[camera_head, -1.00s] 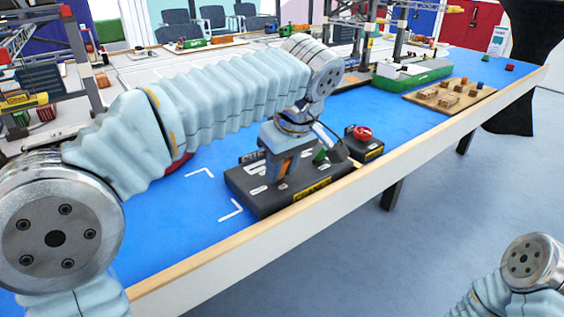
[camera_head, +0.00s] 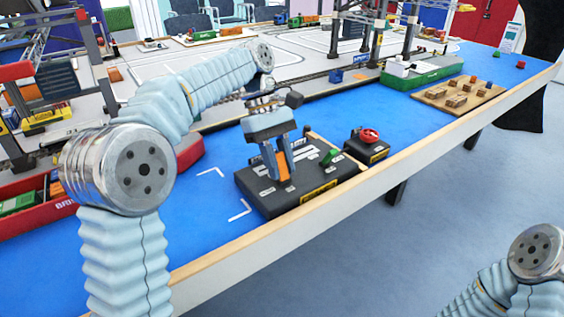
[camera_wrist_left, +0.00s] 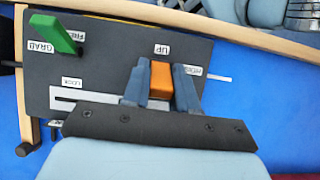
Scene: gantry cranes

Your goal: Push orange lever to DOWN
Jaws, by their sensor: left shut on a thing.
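The orange lever (camera_head: 284,169) stands on a dark control box (camera_head: 257,196) at the table's near edge. My left gripper (camera_head: 279,168) points down from above, with its two blue-grey fingers on either side of the lever and shut on it. In the left wrist view the orange lever (camera_wrist_left: 160,80) shows between the fingers (camera_wrist_left: 160,85), beside an UP label (camera_wrist_left: 162,49). A DOWN label is not visible there; the gripper body hides part of the box. My right gripper is out of view.
A green lever (camera_head: 330,157) stands on the same box, right of the orange one. A red button on a small dark box (camera_head: 366,151) is further right. A red tray (camera_head: 50,218) lies left. Blue table surface (camera_head: 190,240) is clear in front.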

